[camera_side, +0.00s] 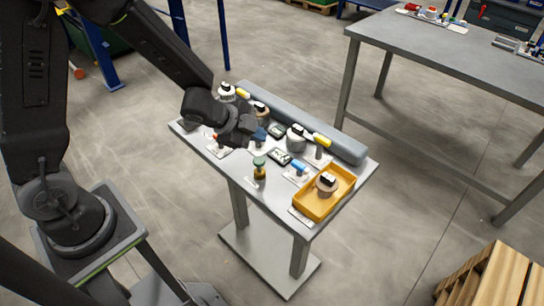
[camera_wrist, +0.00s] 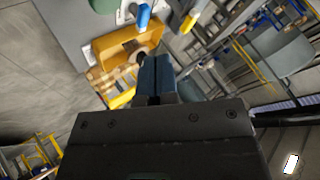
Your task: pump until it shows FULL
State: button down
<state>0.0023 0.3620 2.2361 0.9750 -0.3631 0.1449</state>
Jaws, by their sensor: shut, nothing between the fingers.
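My gripper (camera_side: 259,134) hangs over the middle of the small work table, its blue fingers closed together. In the wrist view its fingers (camera_wrist: 154,78) are shut with nothing between them. A green-topped brass piece (camera_side: 259,168) stands upright at the front edge. A blue handle (camera_side: 299,165) and a yellow handle (camera_side: 321,140) stick out to the right. I cannot tell which part is the pump.
A yellow tray (camera_side: 340,199) with a brown roll (camera_side: 326,184) sits at the table's right end; the tray also shows in the wrist view (camera_wrist: 99,50). Several white fittings stand between. A larger table (camera_side: 440,55) is behind.

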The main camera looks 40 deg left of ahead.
dwell(0.6)
jog(key=s+a+r+n+y, duration=0.2)
jog(key=a+r+n, duration=0.1)
jog(key=r, duration=0.3)
jog(key=s+a+r+n+y, duration=0.2)
jog(key=r+n+y, duration=0.15)
jog(key=r, duration=0.25)
jog(key=s+d+r+n+g+h, duration=0.1)
jog(key=s+r+n, duration=0.2)
jog(key=s, duration=0.5)
jog(key=s+d+r+n+g, duration=0.1)
jog(key=s+r+n, duration=0.2)
jog(key=s, duration=0.5)
jog(key=shift+s+r+n+g+h, duration=0.2)
jog(key=shift+n+g+h, duration=0.2)
jog(key=shift+n, duration=0.25)
